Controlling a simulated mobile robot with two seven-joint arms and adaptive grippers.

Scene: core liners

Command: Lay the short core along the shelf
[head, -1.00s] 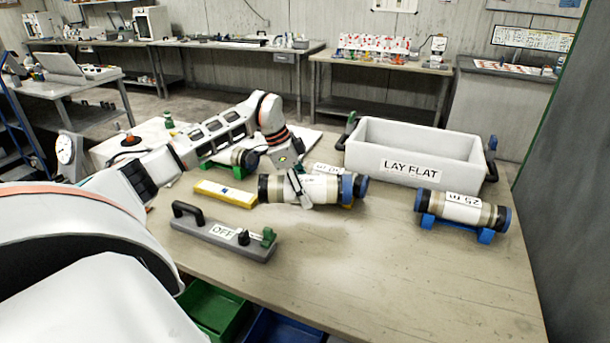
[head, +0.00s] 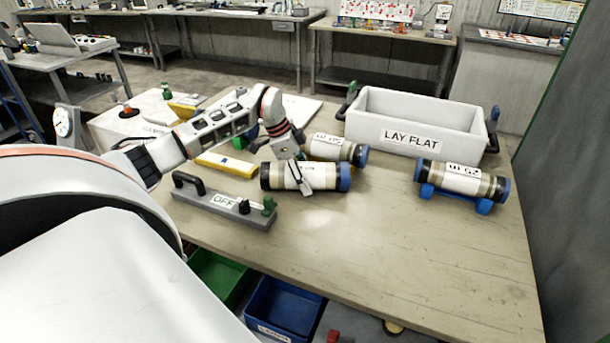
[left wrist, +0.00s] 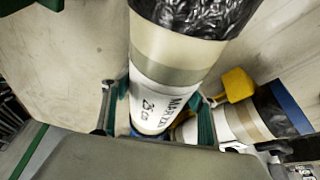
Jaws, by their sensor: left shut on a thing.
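My left gripper (head: 298,182) is shut around the middle of a pale core (head: 278,176) with dark and blue ends. This core lies level, sideways in the head view; its height above the table is unclear. In the left wrist view the core (left wrist: 165,55) runs between the two green-padded fingers (left wrist: 155,112), its printed label partly hidden by the gripper. A second core (head: 328,146) lies just behind it. A third core (head: 458,178) rests on a blue cradle (head: 484,207) at right. I cannot tell which is the short core, nor pick out a shelf. My right gripper is out of view.
A white tray (head: 408,137) marked LAY FLAT stands at the back. A grey box with a handle and OFF label (head: 222,202) and a yellow block (head: 226,166) lie left of the held core. Green and blue bins (head: 285,307) sit below the front edge. The table's front right is clear.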

